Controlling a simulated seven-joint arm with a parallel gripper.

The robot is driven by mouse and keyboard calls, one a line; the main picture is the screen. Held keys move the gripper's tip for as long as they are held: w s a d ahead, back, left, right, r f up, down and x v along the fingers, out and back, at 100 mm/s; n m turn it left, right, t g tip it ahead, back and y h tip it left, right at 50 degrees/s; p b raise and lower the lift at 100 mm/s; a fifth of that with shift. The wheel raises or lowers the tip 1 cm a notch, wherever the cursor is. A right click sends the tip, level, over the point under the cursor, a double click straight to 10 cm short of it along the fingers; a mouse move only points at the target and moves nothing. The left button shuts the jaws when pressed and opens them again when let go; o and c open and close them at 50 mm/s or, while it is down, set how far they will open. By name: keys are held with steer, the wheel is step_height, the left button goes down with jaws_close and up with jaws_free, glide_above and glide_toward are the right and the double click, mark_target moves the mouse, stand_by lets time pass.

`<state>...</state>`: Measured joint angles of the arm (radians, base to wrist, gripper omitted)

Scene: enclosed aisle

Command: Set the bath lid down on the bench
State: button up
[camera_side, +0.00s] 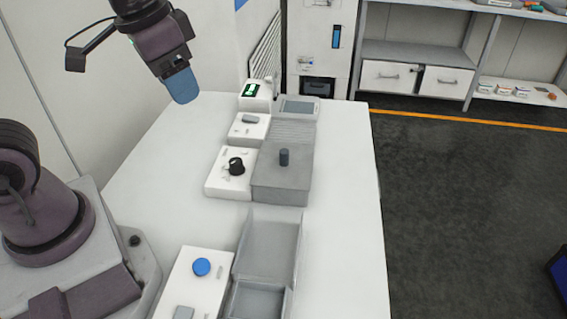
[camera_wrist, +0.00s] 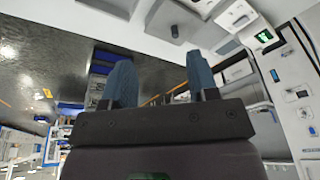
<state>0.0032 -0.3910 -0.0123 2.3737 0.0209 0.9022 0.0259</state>
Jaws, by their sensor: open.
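The bath lid (camera_side: 280,180) appears to be the flat grey cover with an upright dark knob (camera_side: 284,157). It sits level on the unit beside a white control panel with a black dial, in the middle of the bench (camera_side: 345,215). My gripper (camera_side: 183,88) is raised above the far left part of the bench, well left of and above the lid, with blue fingers pointing down. In the wrist view, the two blue fingers of my gripper (camera_wrist: 162,82) stand apart with nothing between them. A grey surface with a dark knob (camera_wrist: 175,30) shows at the top there, likely the lid.
A white unit with a green display (camera_side: 252,91) stands at the bench's far end. A white panel with a blue knob (camera_side: 202,267) and an open grey container (camera_side: 270,240) stand at the near end. The bench's right strip is bare. Shelving (camera_side: 420,50) stands beyond.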

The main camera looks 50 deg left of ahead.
steer(key=w+f+m+g, duration=0.2)
steer(key=w+f+m, duration=0.2)
steer(key=w, duration=0.4)
steer(key=m+g+y, duration=0.1)
steer(key=m+y, duration=0.1)
steer(key=m, duration=1.1)
glide_toward(285, 151)
steer(key=f, duration=0.3)
steer(key=a+f, duration=0.1)
steer(key=f, duration=0.3)
steer(key=a+f, duration=0.1)
steer(key=f, duration=0.2)
steer(key=shift+s+f, duration=0.1)
steer(key=shift+f, duration=0.1)
jaws_close()
